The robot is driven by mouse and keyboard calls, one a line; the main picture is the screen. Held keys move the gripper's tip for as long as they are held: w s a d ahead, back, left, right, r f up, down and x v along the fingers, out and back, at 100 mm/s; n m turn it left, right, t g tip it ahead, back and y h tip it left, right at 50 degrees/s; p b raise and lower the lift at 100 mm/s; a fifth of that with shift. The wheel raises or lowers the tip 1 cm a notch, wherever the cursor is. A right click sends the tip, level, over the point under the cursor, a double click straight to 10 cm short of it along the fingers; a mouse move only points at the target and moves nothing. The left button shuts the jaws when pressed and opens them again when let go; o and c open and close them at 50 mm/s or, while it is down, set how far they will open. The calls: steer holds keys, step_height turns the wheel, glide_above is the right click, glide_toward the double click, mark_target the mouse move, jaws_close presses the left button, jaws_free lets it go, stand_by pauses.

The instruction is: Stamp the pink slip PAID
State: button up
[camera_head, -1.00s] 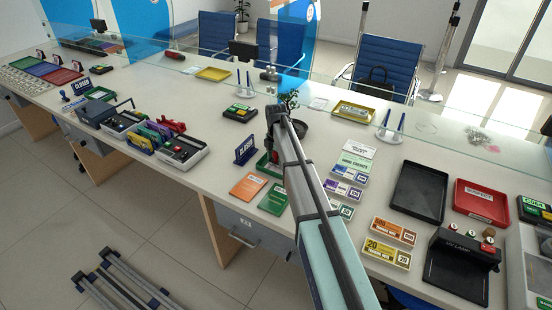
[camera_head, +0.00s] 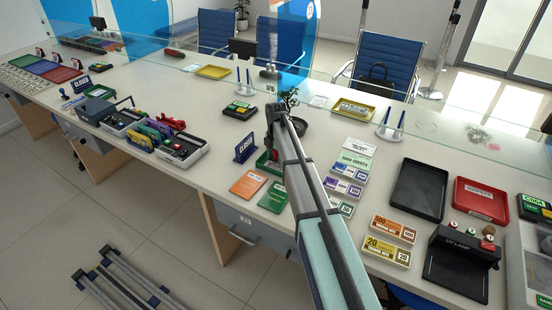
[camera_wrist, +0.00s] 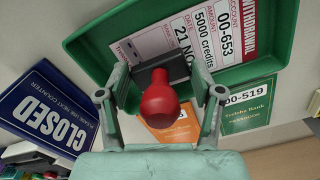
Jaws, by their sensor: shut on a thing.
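In the wrist view a stamp with a round red knob (camera_wrist: 160,102) and a dark base (camera_wrist: 162,70) is between the fingers of my gripper (camera_wrist: 160,84), which is shut on it. The pale pink withdrawal slip (camera_wrist: 215,30) with a red heading lies in a green tray (camera_wrist: 105,55). The stamp base covers the slip's lower part; I cannot tell whether it touches the paper. In the head view my gripper (camera_head: 273,118) is over the green tray (camera_head: 262,163), and my arm hides much of it.
A blue CLOSED sign (camera_wrist: 45,112) stands just left of the tray. An orange booklet (camera_wrist: 178,125) and a green booklet (camera_wrist: 245,108) lie at the near side. Banknote bundles (camera_head: 342,187) lie to the right. Stamp racks (camera_head: 180,150) stand to the left.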

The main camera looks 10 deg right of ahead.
steer(key=shift+f, duration=0.45)
stand_by(0.8)
steer(key=shift+r, duration=0.1)
steer(key=shift+r+p, duration=1.75)
steer(key=shift+r, duration=1.7)
steer(key=shift+f, duration=0.15)
